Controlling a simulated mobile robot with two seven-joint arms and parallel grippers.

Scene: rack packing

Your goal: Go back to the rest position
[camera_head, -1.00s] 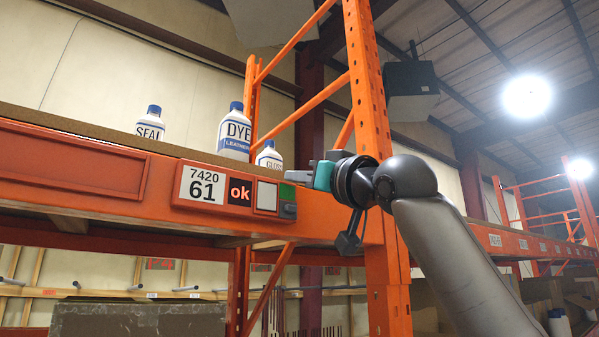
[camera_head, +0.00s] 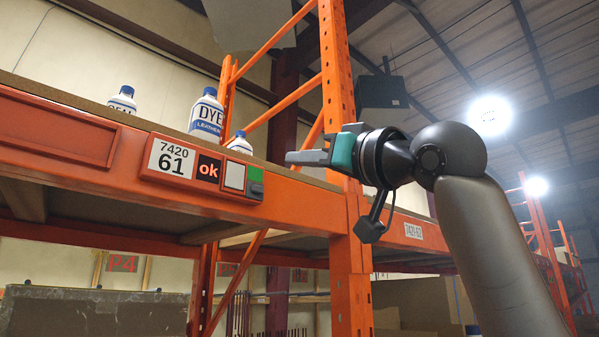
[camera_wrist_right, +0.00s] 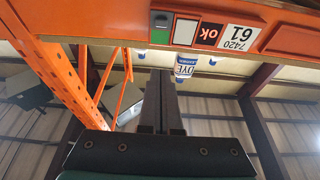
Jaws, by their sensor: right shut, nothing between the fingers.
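My right gripper (camera_head: 300,158) is in front of the orange shelf beam (camera_head: 300,203), right of the label panel, with its fingers together and empty. In the right wrist view its fingers (camera_wrist_right: 162,90) lie side by side, pointing up the picture toward the beam. My right arm comes in from the lower right. I cannot tell from these views how far the fingers are from the beam. My left gripper is not in view.
Bottles stand on the shelf: a DYE bottle (camera_head: 206,114), one at left (camera_head: 122,101) and one partly hidden (camera_head: 240,144). A panel reads 7420 61 (camera_head: 172,158) and "ok" (camera_head: 208,169). An orange rack upright (camera_head: 337,75) rises behind my gripper.

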